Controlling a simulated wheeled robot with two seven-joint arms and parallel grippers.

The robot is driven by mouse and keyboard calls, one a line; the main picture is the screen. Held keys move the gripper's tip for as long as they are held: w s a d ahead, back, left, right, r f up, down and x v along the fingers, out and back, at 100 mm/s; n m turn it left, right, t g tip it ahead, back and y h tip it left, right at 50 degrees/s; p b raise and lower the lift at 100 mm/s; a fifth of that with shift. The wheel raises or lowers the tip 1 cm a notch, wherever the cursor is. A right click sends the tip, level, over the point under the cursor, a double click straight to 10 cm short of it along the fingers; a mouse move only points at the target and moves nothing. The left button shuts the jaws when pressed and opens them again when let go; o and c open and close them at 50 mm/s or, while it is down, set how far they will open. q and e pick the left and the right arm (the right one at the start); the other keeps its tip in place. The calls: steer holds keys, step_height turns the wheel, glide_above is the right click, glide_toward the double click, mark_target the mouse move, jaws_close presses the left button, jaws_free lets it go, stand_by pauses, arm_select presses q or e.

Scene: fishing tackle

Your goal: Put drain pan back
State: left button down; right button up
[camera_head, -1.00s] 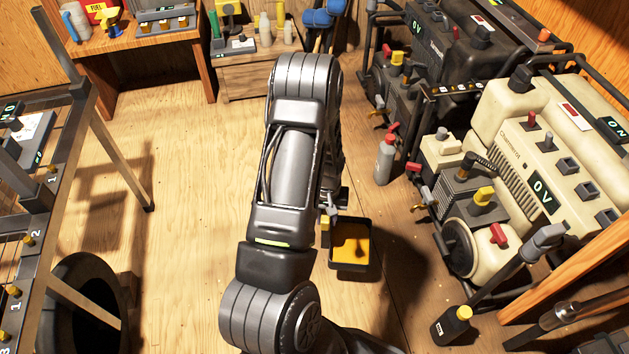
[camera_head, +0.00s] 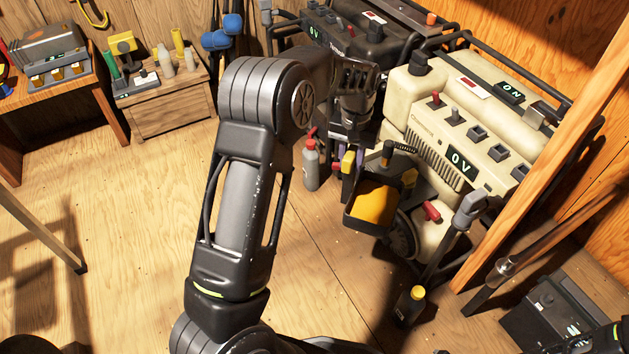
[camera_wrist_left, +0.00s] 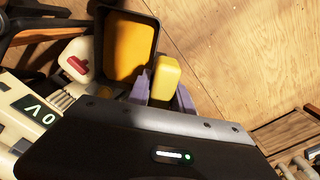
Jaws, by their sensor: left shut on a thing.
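The drain pan (camera_head: 365,225) is a small black tray with orange-yellow liquid in it and a yellow grip block. My left gripper (camera_head: 347,172) is shut on this yellow block at the pan's edge. The pan is held in the air, slightly tilted in the head view, in front of the cream generator (camera_head: 455,125). In the left wrist view the pan (camera_wrist_left: 119,78) shows beyond the fingers. The yellow block sits between the purple-grey fingers of the left gripper (camera_wrist_left: 163,88). The pan hides part of the generator's lower front. My right gripper is not in view.
A grey bottle with a red top (camera_head: 311,165) stands left of the pan. A black bottle with a yellow cap (camera_head: 410,305) stands on the floor below right. A dark generator (camera_head: 350,40) is behind. The wooden floor (camera_head: 120,210) at left is mostly clear.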

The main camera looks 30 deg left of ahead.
arm_select(q)
steer(key=w+d+r+m, duration=0.2)
steer(key=w+d+r, duration=0.1)
steer(key=d+r, duration=0.5)
steer(key=shift+w+d+r, duration=0.15)
steer(key=shift+d+r, duration=0.05)
steer(key=shift+d, duration=0.85)
